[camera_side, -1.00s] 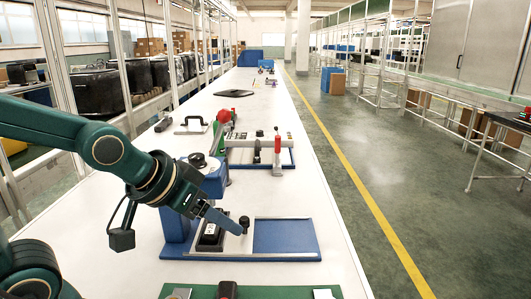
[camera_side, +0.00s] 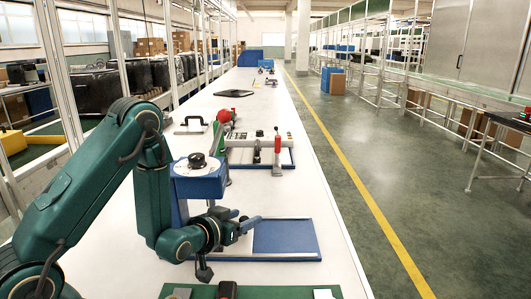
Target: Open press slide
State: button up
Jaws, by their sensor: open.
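The press (camera_side: 200,181) is a blue housing with a black knob on top, standing left of a blue base plate (camera_side: 285,236) with metal rails. My gripper (camera_side: 252,222) is open, low over the left part of that base, its fingers pointing right. A small black knob (camera_side: 243,219) on the slide shows at the fingers; I cannot tell whether it lies between them or behind them. My wrist hides the dark block of the slide and the lower part of the press.
A green board (camera_side: 260,292) with small parts lies at the front edge. Behind the press stands another fixture with a red-handled clamp (camera_side: 277,146). The table's right strip is clear.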

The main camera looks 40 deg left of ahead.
aim_at(248, 217)
jog(key=shift+s+a+f+g, duration=0.2)
jog(key=shift+f+g, duration=0.1)
jog(key=shift+x, duration=2.5)
grip_shut()
jog(key=shift+w+d+r, duration=0.1)
